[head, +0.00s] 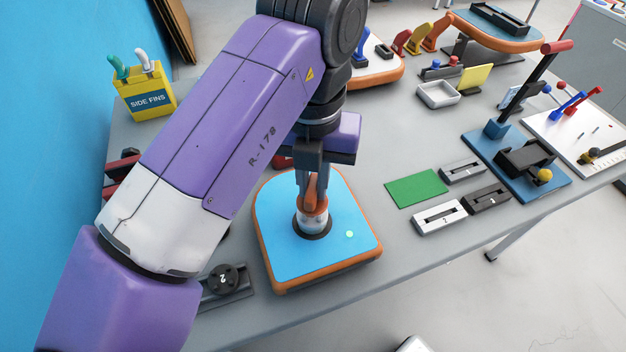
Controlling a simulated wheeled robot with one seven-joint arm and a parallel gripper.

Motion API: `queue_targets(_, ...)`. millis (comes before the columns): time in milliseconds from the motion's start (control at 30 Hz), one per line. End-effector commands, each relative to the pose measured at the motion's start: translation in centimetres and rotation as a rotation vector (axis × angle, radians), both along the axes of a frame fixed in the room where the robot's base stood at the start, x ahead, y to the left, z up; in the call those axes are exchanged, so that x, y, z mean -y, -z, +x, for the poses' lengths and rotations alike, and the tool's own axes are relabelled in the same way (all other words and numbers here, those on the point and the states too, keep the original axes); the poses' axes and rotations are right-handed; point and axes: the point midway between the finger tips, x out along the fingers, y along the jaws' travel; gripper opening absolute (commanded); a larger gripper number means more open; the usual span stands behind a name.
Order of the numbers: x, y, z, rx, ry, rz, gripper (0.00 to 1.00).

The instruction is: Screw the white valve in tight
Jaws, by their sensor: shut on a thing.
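The white valve (311,225) stands roughly upright at the dark round opening in a blue-topped board (275,215) with an orange rim. My gripper (313,204) points down over the board and is shut on the valve from above. Orange parts show between and below the fingers, and they cover the valve's upper part. I cannot tell how deep the valve sits or whether its thread is engaged.
A green mat (416,188) and several slotted blocks (439,217) lie to the right. A black knob marked 2 (222,279) sits at the front left. A yellow side-fins box (147,94) stands at the back left. My arm hides much of the table's left part.

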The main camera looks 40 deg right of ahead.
Motion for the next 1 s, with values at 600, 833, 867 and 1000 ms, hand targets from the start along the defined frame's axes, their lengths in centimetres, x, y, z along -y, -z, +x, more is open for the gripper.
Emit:
queue_targets(600, 0.0, -3.0, 0.0, 0.001, -0.001, 0.001, 0.00)
queue_targets(833, 0.0, -3.1, 0.0, 0.000, -0.001, 0.000, 0.00)
queue_targets(867, 0.0, -3.1, 0.0, 0.000, -0.001, 0.000, 0.00)
queue_targets(1000, 0.0, -3.1, 0.0, 0.000, -0.001, 0.000, 0.00)
